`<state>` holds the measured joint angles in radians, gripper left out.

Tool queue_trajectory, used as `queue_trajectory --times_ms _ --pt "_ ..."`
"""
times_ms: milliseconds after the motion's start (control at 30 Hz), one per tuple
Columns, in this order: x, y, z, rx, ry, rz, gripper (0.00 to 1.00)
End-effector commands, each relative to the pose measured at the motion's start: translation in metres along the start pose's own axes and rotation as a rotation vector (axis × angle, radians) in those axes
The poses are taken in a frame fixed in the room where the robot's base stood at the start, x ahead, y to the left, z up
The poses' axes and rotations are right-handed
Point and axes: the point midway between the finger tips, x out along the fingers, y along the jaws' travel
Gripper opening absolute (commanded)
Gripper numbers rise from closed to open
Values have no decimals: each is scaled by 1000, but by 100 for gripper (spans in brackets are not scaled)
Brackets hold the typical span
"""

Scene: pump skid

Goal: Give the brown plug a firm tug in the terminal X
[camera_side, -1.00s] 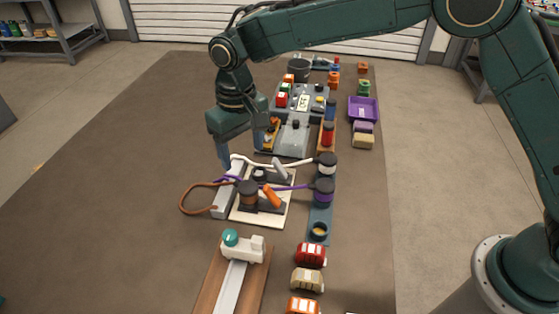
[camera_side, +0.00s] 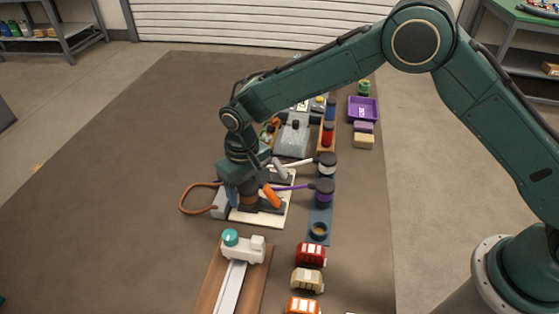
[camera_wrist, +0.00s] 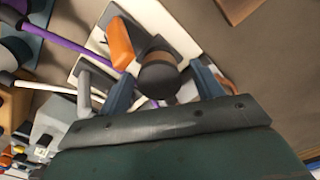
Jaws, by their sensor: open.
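The brown plug (camera_side: 249,199) is a dark-topped cylinder with a brown band, standing on the white board (camera_side: 246,217) beside an orange lever (camera_side: 271,196). In the wrist view the plug (camera_wrist: 158,78) lies between the two blue fingers of my gripper (camera_wrist: 163,88), with a visible gap on each side. In the side view my gripper (camera_side: 247,191) is low over the plug and partly hides it. The fingers are open. No letter X can be read, and the plug's seat is hidden.
A brown cable (camera_side: 184,198) loops out to the left of the board. A grey lever (camera_side: 279,168) and white and purple leads lie close by. A white wagon (camera_side: 243,246) sits in front. The left of the table is clear.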

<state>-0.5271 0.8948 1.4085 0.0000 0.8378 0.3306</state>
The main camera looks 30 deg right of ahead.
Motion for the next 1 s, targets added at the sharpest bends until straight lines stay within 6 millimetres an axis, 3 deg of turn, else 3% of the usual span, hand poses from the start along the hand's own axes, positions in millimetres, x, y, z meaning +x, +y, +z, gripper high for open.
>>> queue_trajectory --times_ms 467,733,767,867,1000 --pt "9 0 0 0 -1 0 66" --pt "9 0 0 0 0 0 15" --pt "9 0 0 0 0 0 36" --pt "9 0 0 0 0 0 16" --pt "9 0 0 0 0 0 16"
